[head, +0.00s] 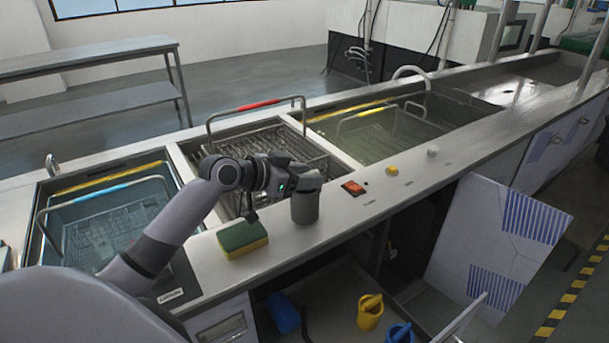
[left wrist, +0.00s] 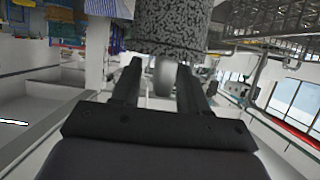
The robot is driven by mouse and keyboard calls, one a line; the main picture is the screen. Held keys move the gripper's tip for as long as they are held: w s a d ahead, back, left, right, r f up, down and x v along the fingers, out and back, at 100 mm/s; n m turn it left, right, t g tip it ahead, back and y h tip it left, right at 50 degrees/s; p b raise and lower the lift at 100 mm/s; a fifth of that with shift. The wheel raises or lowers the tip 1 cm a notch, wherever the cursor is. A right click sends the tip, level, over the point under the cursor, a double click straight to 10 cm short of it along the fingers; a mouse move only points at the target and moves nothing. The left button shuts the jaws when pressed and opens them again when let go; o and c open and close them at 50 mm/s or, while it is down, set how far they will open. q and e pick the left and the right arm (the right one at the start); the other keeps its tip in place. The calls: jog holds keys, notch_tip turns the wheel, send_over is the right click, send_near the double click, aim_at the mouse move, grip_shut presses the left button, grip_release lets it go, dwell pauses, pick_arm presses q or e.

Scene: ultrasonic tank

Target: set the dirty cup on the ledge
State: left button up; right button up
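The cup (head: 305,208) is a plain grey cylinder in the head view. It appears to stand upright on the ledge (head: 345,222) in front of the tanks. In the left wrist view the cup (left wrist: 172,32) fills the top middle with a dark speckled surface. My left gripper (head: 310,180) is at the cup's upper end and covers its rim in the head view. In the left wrist view the fingers (left wrist: 159,72) are spread, with a clear gap between them. Their tips meet the cup's edge in the picture; contact is unclear. My right gripper is not in view.
A green and yellow sponge (head: 243,239) lies left of the cup. A red switch (head: 353,187) and yellow knob (head: 392,170) are to its right. Behind stand a blue-water tank (head: 105,222), a red-handled basket (head: 262,104) and another filled tank (head: 385,135). Yellow (head: 370,312) and blue (head: 398,333) jugs sit below.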

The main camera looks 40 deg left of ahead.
pick_arm(q)
jog(key=shift+r, duration=0.25)
jog(key=shift+s+a, duration=0.15)
jog(key=shift+s, duration=0.2)
jog(key=b+v, duration=0.1)
jog(key=v, duration=1)
jog(key=shift+r, duration=0.1)
jog(key=shift+s, duration=0.1)
